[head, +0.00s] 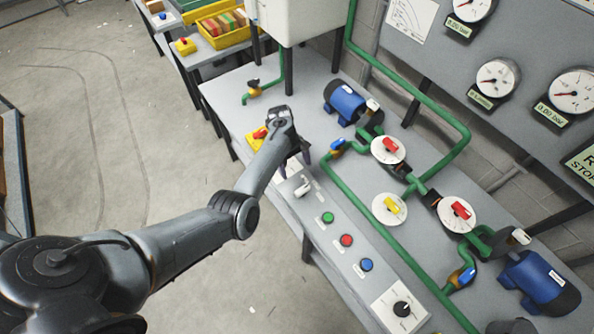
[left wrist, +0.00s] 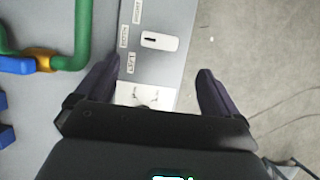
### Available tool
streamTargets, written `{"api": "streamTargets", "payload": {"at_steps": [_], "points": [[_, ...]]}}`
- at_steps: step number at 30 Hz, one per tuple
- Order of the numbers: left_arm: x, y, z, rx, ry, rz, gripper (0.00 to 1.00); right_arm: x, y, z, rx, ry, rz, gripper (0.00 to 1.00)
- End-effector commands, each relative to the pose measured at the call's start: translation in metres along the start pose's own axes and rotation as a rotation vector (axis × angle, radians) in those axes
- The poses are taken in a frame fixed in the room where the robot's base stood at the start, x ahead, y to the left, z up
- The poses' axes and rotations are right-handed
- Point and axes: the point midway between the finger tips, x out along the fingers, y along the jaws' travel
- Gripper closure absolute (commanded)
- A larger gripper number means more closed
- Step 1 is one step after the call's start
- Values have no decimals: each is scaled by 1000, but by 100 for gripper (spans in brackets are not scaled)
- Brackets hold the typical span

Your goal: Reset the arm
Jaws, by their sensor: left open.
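My left gripper (head: 294,164) is over the front edge of the grey workbench (head: 232,98), with its jaws apart and nothing seen between them. The left wrist view shows its two dark fingers (left wrist: 155,88) spread on either side of the bench edge and the floor. A white plate with a dark slot or handle (left wrist: 160,41) lies on the bench ahead of the fingers, beside small printed labels. My left arm reaches in from the lower left in the head view. My right gripper is in neither view.
Green pipes (head: 352,205) with red and yellow valve handles and blue pumps (head: 345,101) cover the bench. Green, red (head: 346,240) and blue buttons line its front. A yellow bin (head: 222,28) stands behind. Open floor (head: 110,110) lies left.

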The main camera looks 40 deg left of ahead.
Motion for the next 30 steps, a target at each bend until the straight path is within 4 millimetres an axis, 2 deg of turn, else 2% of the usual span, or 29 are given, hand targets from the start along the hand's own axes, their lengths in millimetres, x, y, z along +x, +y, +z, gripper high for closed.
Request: {"api": "streamTargets", "payload": {"at_steps": [16, 20, 23, 27, 30], "points": [[-4, 0, 0, 1, 2, 0, 4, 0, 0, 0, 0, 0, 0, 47], [-2, -8, -6, 23, 32, -4, 4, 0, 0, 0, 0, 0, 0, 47], [1, -22, -15, 75, 92, -14, 4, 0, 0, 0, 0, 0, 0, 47], [5, -53, -26, 224, 229, -45, 4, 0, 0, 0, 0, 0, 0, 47], [9, -79, -20, 388, 337, -82, 4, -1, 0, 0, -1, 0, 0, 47]]}}
